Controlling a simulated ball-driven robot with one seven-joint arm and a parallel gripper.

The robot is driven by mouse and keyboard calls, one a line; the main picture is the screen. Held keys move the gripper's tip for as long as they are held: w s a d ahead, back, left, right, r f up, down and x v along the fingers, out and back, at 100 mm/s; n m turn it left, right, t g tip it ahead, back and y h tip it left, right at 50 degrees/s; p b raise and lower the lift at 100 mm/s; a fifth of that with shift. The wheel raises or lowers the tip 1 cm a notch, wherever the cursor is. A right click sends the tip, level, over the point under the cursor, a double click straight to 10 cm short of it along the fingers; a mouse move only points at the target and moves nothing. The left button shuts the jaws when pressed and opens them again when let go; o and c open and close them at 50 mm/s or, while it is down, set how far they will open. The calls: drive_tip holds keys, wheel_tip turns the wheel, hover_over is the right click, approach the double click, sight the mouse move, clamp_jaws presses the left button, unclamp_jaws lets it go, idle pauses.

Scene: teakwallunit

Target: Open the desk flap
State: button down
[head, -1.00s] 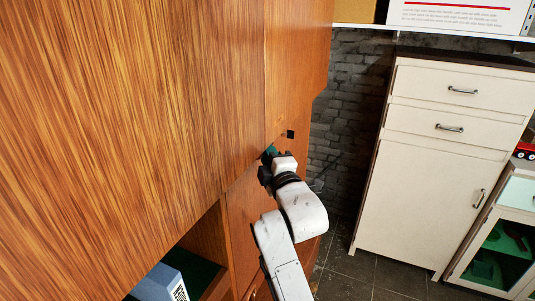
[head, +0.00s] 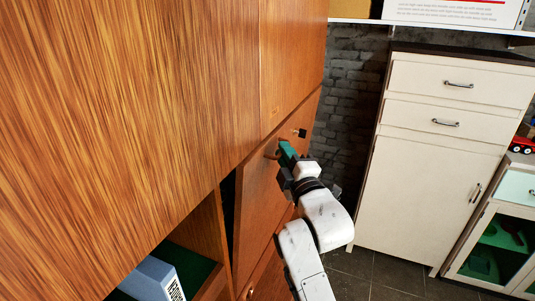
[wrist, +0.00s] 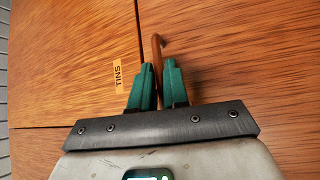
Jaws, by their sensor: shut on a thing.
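The desk flap (head: 262,198) is a teak-brown panel low on the wall unit in the head view. It stands slightly out from the unit, with a dark gap at its left edge. Its brown bar handle (wrist: 157,48) stands between my green fingers in the wrist view; the handle also shows in the head view (head: 271,154). My gripper (wrist: 157,72), also in the head view (head: 287,152), is shut on the handle. The fingers hide part of the handle.
The large teak front (head: 120,110) fills the left. An open bay below holds a blue box (head: 152,281). A "TINS" label (wrist: 118,76) is left of the handle. A white cabinet (head: 430,175) stands right, with dark floor in front.

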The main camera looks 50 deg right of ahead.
drive_tip(key=s+d+f+m+t+h+b, duration=0.1)
drive_tip(key=s+d+f+m+h+b, duration=0.3)
drive_tip(key=s+f+b, duration=0.8)
drive_tip(key=s+d+f+m+h+b, duration=0.1)
drive_tip(key=s+d+f+m+b, duration=0.4)
drive_tip(key=s, duration=1)
drive_tip(key=s+d+f+m+g+h+b, duration=0.1)
drive_tip(key=s+f+m+g+h+b, duration=0.2)
drive_tip(key=f+b, duration=0.7)
drive_tip(key=s+d+f+m+g+h+b, duration=0.2)
drive_tip(key=s+f+m+g+h+b, duration=0.2)
drive_tip(key=f+m+b, duration=0.4)
drive_tip(key=s+d+f+m+g+h+b, duration=0.1)
drive_tip(key=s+f+m+g+h+b, duration=0.2)
drive_tip(key=f+b, duration=0.9)
drive_tip(key=shift+s+d+f+m+g+h, duration=0.25)
drive_tip(key=shift+f+m+g+h, duration=0.9)
drive_tip(key=shift+f, duration=3.2)
drive_tip(key=shift+w+m+t+y, duration=0.1)
drive_tip(key=shift+m+t+y, duration=0.15)
drive_tip(key=shift+t+y, duration=0.1)
drive_tip(key=c, duration=1.5)
unclamp_jaws()
drive_tip(key=shift+f, duration=0.1)
